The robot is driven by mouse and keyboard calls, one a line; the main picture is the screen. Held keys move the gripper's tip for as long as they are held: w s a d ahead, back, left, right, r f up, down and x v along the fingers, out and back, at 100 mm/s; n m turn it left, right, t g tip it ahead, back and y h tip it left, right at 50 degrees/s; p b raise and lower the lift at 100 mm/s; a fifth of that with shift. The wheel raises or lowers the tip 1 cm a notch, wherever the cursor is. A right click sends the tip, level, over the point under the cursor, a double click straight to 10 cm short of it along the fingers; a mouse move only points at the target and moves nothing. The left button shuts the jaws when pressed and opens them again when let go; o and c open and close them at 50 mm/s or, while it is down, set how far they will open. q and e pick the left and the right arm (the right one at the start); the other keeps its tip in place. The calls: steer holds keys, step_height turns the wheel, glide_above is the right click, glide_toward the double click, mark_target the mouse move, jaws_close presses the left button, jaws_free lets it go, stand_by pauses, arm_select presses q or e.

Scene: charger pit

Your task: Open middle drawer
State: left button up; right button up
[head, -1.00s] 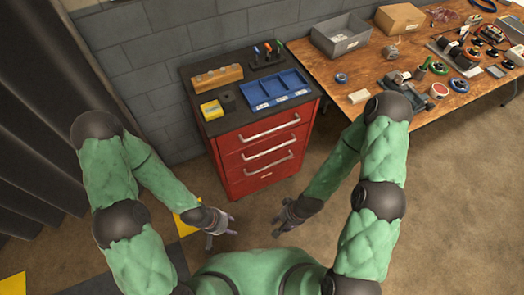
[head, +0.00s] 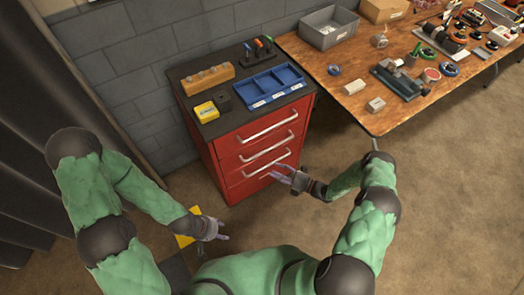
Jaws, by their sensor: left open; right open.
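The red tool cabinet (head: 219,165) stands against the grey wall with three drawers, each with a silver bar handle. All drawers look closed. The middle drawer (head: 237,160) has its handle (head: 264,149) between the other two. My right gripper (head: 279,173) is open and empty. In the picture it lies over the right end of the bottom drawer (head: 245,183), just below the middle handle; I cannot tell whether it touches the cabinet. My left gripper (head: 222,231) is open and empty, low in front of the cabinet and apart from it.
The cabinet's black top (head: 187,93) carries a blue tray (head: 249,93), a wooden block (head: 207,79), a yellow box (head: 206,112) and a screwdriver stand (head: 259,58). A wooden workbench (head: 364,115) crowded with tools stands at right. Floor (head: 440,190) below it is clear.

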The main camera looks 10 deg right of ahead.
mark_target(266, 150)
steer(key=w+d+m+t+h, duration=0.1)
steer(key=w+d+m+t, duration=0.2)
steer(key=d, duration=0.1)
steer(key=x, duration=0.3)
steer(key=b+x, duration=0.1)
steer(key=x, duration=0.2)
steer(key=r+b+x, duration=0.1)
steer(key=x, duration=0.3)
jaws_close()
